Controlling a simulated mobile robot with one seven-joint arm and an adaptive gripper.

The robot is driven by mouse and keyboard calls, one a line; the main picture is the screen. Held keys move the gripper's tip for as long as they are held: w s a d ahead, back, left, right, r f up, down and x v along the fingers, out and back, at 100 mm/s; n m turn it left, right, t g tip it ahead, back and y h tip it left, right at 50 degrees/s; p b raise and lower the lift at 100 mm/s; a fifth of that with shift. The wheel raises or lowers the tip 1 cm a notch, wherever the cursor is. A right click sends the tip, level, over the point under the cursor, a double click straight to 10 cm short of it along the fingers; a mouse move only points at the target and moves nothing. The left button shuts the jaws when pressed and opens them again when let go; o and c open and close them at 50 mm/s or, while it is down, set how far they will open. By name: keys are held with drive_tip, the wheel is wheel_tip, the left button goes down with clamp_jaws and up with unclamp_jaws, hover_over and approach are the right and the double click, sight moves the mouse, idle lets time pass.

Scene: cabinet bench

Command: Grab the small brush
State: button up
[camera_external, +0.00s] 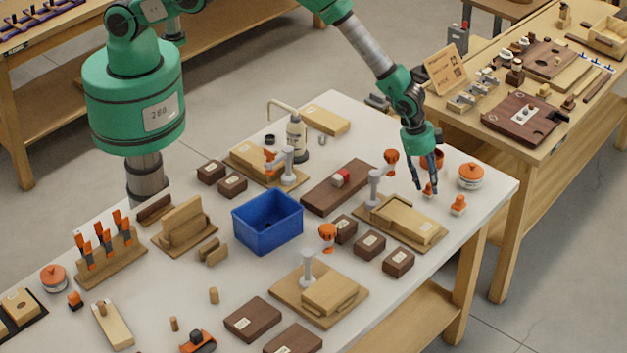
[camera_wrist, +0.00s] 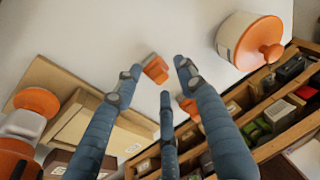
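Two small orange-topped pieces stand near the right end of the white bench; either may be the small brush, but bristles cannot be made out. One piece (camera_external: 429,190) is right at my fingertips, and the other (camera_external: 459,205) stands a little to its right. My gripper (camera_external: 428,178) points down with its fingers spread. In the wrist view, my three blue-grey fingers (camera_wrist: 160,82) are apart. An orange piece (camera_wrist: 155,68) shows between the two upper fingertips. Another orange piece (camera_wrist: 186,104) is partly hidden behind the right finger. Nothing is visibly gripped.
A white jar with an orange lid (camera_external: 471,176) stands right of my gripper. A wooden block on a base with a grey and orange clamp (camera_external: 405,220) is to the left. A blue bin (camera_external: 268,222) is mid-bench. The bench's right edge is close.

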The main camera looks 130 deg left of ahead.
sight(428, 183)
drive_tip(key=shift+c, duration=0.2)
drive_tip(key=c, duration=0.9)
drive_tip(key=shift+o, duration=0.2)
drive_tip(key=shift+r, duration=5)
